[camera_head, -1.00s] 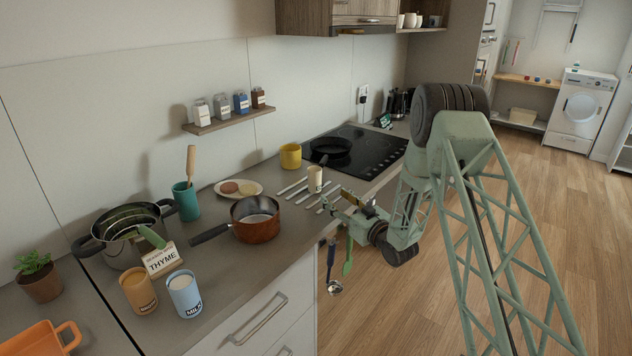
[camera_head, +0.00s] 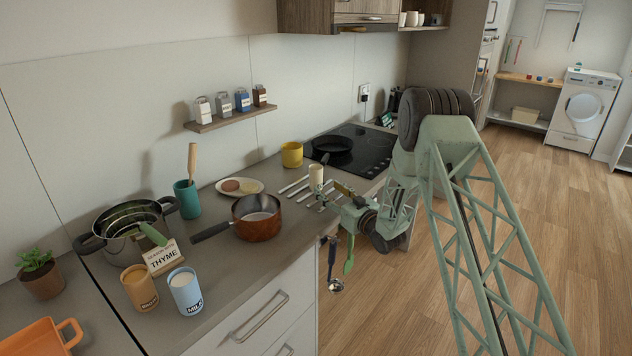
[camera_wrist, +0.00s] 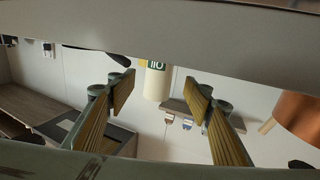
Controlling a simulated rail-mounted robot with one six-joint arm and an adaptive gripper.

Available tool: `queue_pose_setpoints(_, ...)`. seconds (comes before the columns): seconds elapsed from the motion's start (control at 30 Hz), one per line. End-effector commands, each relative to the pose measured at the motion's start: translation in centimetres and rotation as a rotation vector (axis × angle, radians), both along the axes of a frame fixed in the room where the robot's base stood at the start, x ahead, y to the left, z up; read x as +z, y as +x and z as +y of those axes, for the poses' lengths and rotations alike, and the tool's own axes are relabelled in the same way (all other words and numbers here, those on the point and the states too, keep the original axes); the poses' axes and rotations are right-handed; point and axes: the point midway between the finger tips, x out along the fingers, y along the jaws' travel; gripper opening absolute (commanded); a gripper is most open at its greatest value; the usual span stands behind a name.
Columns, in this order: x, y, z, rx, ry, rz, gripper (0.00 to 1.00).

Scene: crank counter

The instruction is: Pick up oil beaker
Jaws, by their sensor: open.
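The oil beaker (camera_head: 316,176) is a small cream cylinder standing upright on the counter, behind the copper saucepan's right side. In the wrist view, which is upside down, the oil beaker (camera_wrist: 156,84) shows between my fingers with part of its OIL label visible. My gripper (camera_head: 327,195) is at the counter's front edge, just in front and to the right of the beaker. In the wrist view my gripper (camera_wrist: 161,88) is open, with its two ridged yellow pads apart on either side of the beaker. The beaker appears ahead of the fingertips; contact cannot be seen.
A copper saucepan (camera_head: 256,224) stands to the left. A yellow mug (camera_head: 291,155) stands behind the beaker, and cutlery (camera_head: 294,185) lies beside it. The hob with a black pan (camera_head: 332,145) is farther back. Utensils (camera_head: 348,256) hang at the counter front.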

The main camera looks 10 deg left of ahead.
Motion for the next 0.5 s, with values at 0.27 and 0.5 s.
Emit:
queue_pose_setpoints(0.27, 0.0, 2.1, 1.7, 0.001, -0.001, -0.001, 0.47)
queue_pose_setpoints(0.5, 0.0, 2.4, 1.8, 0.000, -0.001, -0.001, 0.47)
